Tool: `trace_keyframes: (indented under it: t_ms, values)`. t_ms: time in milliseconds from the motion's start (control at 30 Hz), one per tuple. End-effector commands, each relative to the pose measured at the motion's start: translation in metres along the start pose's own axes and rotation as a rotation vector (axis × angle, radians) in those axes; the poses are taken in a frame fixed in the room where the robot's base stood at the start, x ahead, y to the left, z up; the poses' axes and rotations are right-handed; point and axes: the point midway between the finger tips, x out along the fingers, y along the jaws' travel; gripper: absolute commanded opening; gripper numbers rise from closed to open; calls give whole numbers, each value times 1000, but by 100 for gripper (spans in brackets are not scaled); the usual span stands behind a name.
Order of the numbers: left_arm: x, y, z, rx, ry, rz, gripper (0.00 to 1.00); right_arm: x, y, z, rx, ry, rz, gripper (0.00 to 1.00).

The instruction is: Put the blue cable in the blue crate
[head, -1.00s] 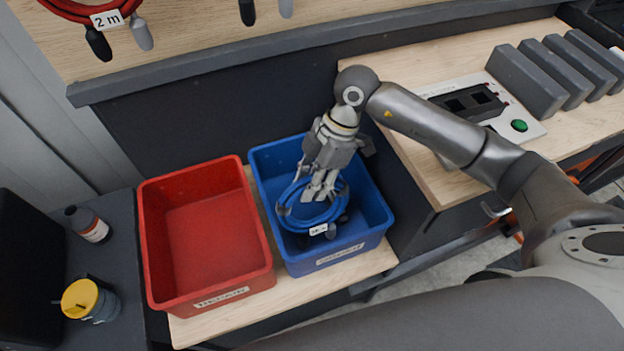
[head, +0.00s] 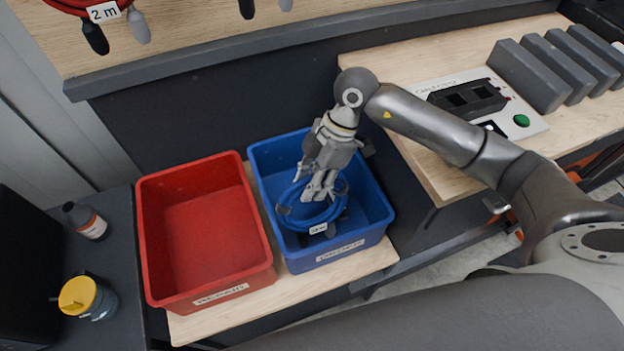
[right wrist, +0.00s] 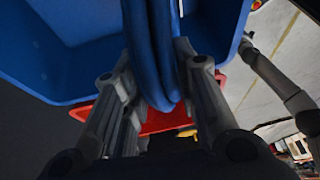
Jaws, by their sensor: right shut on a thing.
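The blue cable (head: 292,216) is a coiled loop with a white tag and dark plug ends. It is at the blue crate (head: 381,211), within the crate's outline in the head view; I cannot tell whether it touches the floor. My right gripper (head: 318,192) points down over the crate and is shut on the cable. In the right wrist view the cable (right wrist: 150,50) runs between the two fingers (right wrist: 155,105), with the blue crate's wall (right wrist: 225,25) around it. My left gripper is not in view.
An empty red crate (head: 155,240) stands left of the blue one on a wooden shelf (head: 285,295). A bottle (head: 86,221) and a yellow-lidded jar (head: 88,298) stand at the left. A red cable (head: 75,5) hangs above. A panel with a green button (head: 521,120) is on the right bench.

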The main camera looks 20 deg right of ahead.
Motion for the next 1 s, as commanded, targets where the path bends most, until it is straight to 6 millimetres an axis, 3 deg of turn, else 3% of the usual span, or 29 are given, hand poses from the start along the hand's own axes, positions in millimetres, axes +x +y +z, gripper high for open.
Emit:
trace_keyframes:
  t_ms: [967,1000]
  values:
    - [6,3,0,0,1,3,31,9,2,3,-2,4,4,0]
    - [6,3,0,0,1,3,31,9,2,3,-2,4,4,31]
